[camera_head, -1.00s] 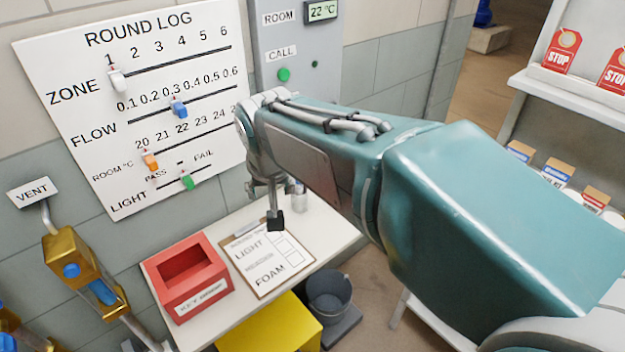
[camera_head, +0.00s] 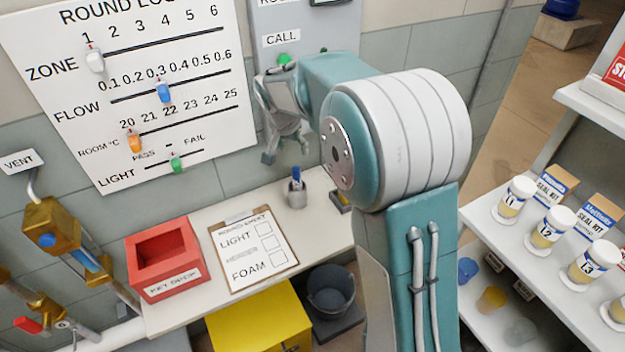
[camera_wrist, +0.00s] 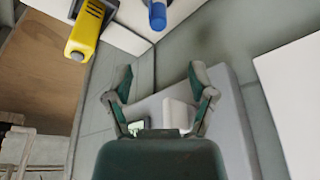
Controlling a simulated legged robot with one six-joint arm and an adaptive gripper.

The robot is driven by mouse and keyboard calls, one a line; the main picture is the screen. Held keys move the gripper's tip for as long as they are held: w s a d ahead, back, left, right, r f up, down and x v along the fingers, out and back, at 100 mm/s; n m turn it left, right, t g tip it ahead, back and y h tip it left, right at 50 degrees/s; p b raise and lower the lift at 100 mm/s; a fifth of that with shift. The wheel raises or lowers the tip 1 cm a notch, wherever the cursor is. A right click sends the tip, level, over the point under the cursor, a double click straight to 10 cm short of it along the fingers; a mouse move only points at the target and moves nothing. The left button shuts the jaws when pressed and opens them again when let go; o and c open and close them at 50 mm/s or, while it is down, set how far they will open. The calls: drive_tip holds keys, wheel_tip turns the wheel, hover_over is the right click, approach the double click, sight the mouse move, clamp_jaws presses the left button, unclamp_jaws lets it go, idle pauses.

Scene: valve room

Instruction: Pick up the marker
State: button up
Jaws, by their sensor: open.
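The marker (camera_head: 296,175) stands in a small grey cup (camera_head: 297,194) at the back of the white table, its blue end pointing up. In the wrist view a blue cylindrical end, apparently the marker (camera_wrist: 157,15), shows at the top edge, with the cup out of frame. My gripper (camera_head: 286,155) is in front of the wall panel, above and slightly left of the cup, apart from the marker. In the wrist view my gripper (camera_wrist: 160,82) has its two fingers spread with nothing between them.
A dark-and-yellow device (camera_head: 340,202) lies right of the cup; its yellow body (camera_wrist: 87,32) shows in the wrist view. A clipboard (camera_head: 253,250) and red box (camera_head: 163,258) are on the table. The wall board (camera_head: 120,90) is left; shelves with jars (camera_head: 549,226) stand right.

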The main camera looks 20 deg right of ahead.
sight(297, 168)
drive_tip(key=x, duration=0.6)
drive_tip(key=s+x, duration=0.1)
drive_tip(key=x, duration=0.3)
drive_tip(key=shift+f, duration=0.2)
drive_tip(key=shift+w+a+f, duration=0.15)
drive_tip(key=shift+a+f, duration=0.05)
drive_tip(key=shift+f, duration=0.15)
drive_tip(key=shift+a, duration=0.25)
drive_tip(key=shift+d, duration=0.4)
drive_tip(key=c, duration=0.9)
